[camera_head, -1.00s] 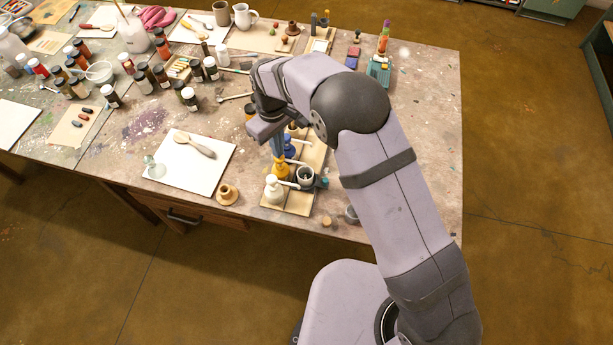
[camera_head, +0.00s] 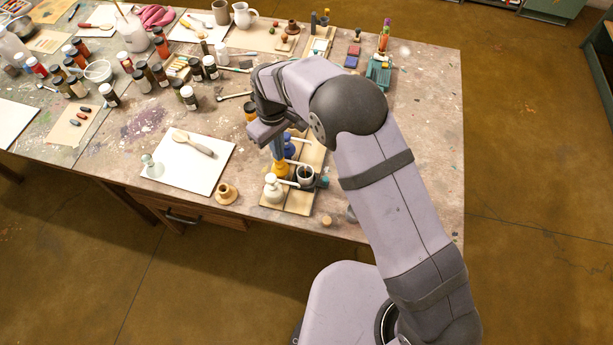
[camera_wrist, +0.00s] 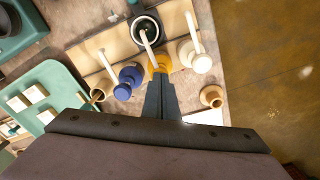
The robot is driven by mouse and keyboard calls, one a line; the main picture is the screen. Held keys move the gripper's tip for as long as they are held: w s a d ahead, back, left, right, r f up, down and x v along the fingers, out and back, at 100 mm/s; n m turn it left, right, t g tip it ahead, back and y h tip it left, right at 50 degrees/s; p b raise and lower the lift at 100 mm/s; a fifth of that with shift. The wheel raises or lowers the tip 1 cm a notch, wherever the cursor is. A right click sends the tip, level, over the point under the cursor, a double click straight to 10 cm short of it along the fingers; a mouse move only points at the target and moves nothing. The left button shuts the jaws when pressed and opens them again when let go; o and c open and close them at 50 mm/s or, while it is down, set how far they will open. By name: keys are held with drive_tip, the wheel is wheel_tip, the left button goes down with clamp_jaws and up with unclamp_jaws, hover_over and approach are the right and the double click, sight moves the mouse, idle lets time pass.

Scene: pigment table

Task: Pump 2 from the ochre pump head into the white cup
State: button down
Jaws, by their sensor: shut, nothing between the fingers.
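The ochre pump (camera_head: 281,170) stands between the blue pump and the white pump; in the wrist view, its ochre top (camera_wrist: 157,62) shows just beyond my fingertips. Its white spout (camera_wrist: 148,42) points over a cup. That cup (camera_head: 306,174) looks dark grey outside; in the wrist view its round mouth (camera_wrist: 148,20) has a light ring and dark inside. My gripper (camera_head: 279,158) is shut and empty, pointing down directly over the ochre pump head. It also shows in the wrist view (camera_wrist: 160,80). Whether the fingertips touch the head or press it, I cannot tell.
A blue pump (camera_head: 289,147) is behind the ochre one and a white pump (camera_head: 273,192) in front. They stand on a wooden board (camera_head: 298,204). A small wooden holder (camera_head: 227,194) and a white sheet (camera_head: 180,178) lie to the left.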

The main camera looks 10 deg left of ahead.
drive_tip(key=shift+f, duration=0.35)
drive_tip(key=shift+s, duration=0.1)
drive_tip(key=shift+r, duration=0.15)
drive_tip(key=shift+r+p, duration=0.9)
drive_tip(key=shift+r, duration=0.3)
drive_tip(key=shift+r, duration=0.1)
wheel_tip(320, 180, up, 6)
drive_tip(key=p, duration=0.4)
idle(0.4)
